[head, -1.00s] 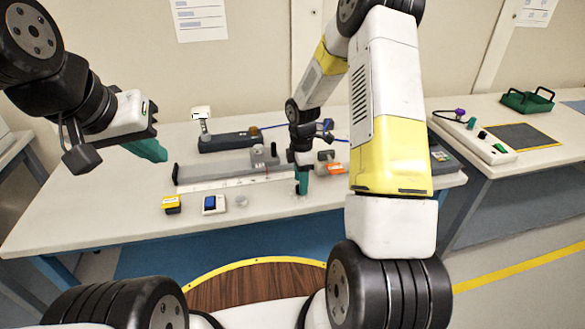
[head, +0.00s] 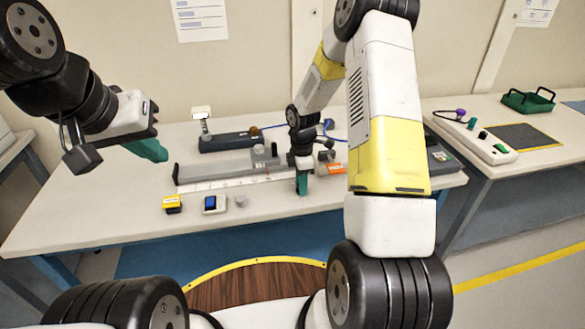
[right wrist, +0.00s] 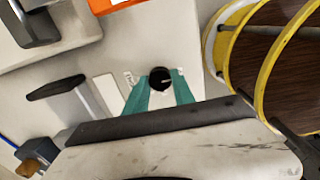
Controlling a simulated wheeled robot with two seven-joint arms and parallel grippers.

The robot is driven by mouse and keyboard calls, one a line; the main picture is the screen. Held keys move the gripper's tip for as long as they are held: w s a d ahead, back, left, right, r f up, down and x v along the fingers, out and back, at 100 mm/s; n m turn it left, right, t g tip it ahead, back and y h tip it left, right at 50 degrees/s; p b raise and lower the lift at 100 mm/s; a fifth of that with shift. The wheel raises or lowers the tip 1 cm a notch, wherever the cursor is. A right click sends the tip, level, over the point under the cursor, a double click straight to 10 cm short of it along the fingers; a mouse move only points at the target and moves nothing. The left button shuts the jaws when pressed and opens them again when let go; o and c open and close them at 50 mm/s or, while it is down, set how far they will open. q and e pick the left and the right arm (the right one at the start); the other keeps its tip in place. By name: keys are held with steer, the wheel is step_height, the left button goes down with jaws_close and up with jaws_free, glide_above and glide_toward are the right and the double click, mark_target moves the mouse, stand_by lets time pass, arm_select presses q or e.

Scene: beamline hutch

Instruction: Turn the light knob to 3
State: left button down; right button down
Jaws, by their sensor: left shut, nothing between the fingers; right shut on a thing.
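The knob (right wrist: 159,78) is small, round and black with a pale pointer line, seen in the right wrist view. My right gripper (right wrist: 160,92) has its teal fingers on either side of the knob, shut on it. Small white markings lie beside it, too small to read. In the head view, my right gripper (head: 302,185) points down at the front part of the table and hides the knob. My left gripper (head: 150,150) is shut and empty, held up over the left side of the table.
On the table (head: 110,215) are a yellow box (head: 172,204), a blue-screened device (head: 214,204), a grey disc (head: 241,200) and a long rail (head: 230,175). An orange item (head: 335,168) lies right of my right gripper. A side table holds a green tray (head: 528,102).

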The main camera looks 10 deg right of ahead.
steer(key=m, duration=0.3)
steer(key=shift+m, duration=0.4)
steer(key=m, duration=0.3)
steer(key=shift+m, duration=0.3)
steer(key=m, duration=0.3)
steer(key=shift+m, duration=0.3)
steer(key=m, duration=0.4)
steer(key=shift+w+m, duration=0.1)
steer(key=shift+m, duration=0.2)
steer(key=m, duration=1)
steer(key=shift+m, duration=0.4)
